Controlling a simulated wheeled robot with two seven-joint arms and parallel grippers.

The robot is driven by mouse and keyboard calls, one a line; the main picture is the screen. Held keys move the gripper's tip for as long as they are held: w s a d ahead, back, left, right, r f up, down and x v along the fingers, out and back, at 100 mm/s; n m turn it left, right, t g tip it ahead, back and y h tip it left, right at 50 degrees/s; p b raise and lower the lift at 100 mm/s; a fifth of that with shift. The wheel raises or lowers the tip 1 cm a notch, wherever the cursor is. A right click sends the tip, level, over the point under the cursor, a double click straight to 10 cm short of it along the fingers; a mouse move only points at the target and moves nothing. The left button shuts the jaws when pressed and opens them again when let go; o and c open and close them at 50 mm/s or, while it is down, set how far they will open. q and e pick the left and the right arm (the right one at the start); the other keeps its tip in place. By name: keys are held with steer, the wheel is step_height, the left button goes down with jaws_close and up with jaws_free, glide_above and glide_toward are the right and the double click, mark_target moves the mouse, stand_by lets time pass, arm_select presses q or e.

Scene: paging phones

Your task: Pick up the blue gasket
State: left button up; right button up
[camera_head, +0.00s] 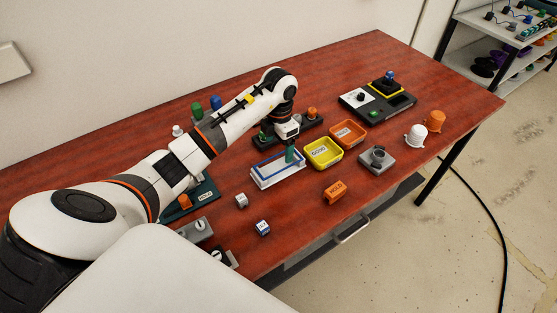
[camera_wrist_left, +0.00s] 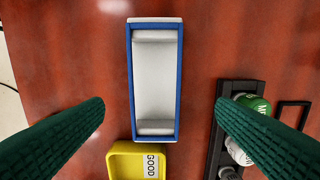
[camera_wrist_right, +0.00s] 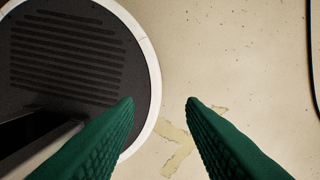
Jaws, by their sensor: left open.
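The blue gasket (camera_wrist_left: 129,85) is a thin rectangular blue frame around a pale grey and white block (camera_wrist_left: 155,80), both lying on the table. In the head view the blue gasket (camera_head: 272,178) shows as a blue edge on the white block near the table's middle. My left gripper (camera_wrist_left: 160,104) is open and empty above it, with its green fingers on either side of the block and apart from it. In the head view the left gripper (camera_head: 290,154) partly hides the far end of the block. My right gripper (camera_wrist_right: 160,100) is open and empty over the floor.
A yellow tray (camera_wrist_left: 121,164) labelled GOOD stands close to the block's near end. A dark rack (camera_wrist_left: 216,140) with green and white parts is to the right. An orange tray (camera_head: 347,144) and an orange HOLD block (camera_head: 335,191) are nearby on the red table (camera_head: 420,75).

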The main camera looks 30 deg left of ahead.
mark_target(280, 154)
arm_select(q)
steer(key=f, duration=0.1)
steer(key=f+p, duration=0.1)
steer(key=f, duration=0.1)
steer(key=shift+s+d+f, duration=0.15)
steer(key=shift+d+f, duration=0.15)
steer(key=shift+f, duration=0.45)
steer(key=c, duration=0.9)
steer(key=shift+c, duration=0.8)
arm_select(e)
steer(key=shift+w+a+r, duration=0.2)
steer(key=shift+w+r, duration=0.05)
steer(key=shift+r, duration=0.25)
steer(key=shift+w+a+r, duration=0.2)
steer(key=shift+w+r, duration=0.05)
steer(key=shift+r, duration=0.25)
